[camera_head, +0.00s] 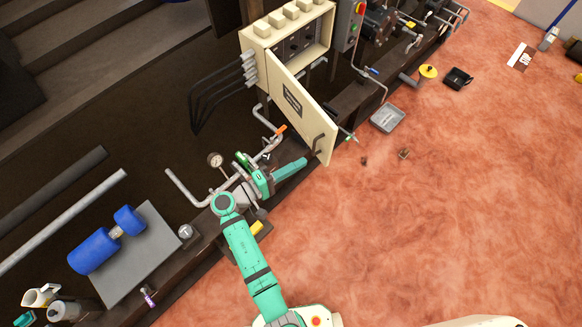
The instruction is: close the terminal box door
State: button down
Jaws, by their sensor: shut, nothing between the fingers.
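The cream terminal box (257,44) stands at the top middle, with rounded knobs along its top and dark components inside. Its cream door (318,123) hangs wide open, swung out towards the lower right, with a dark label panel on its face. A small dark handle (317,152) shows near the door's lower free end. My teal arm reaches up from the bottom, and my gripper (304,161) is shut and empty just left of the door's lower end. I cannot tell whether it touches the door.
Pipes with a gauge (215,160) and an orange-handled valve (280,130) lie close to my arm. A grey tray (388,118) and a black box (458,78) sit on the reddish floor to the right. Blue cylinders (95,250) rest at lower left. The floor at lower right is clear.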

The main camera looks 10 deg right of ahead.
aim_at(329, 148)
jog(key=x, duration=0.9)
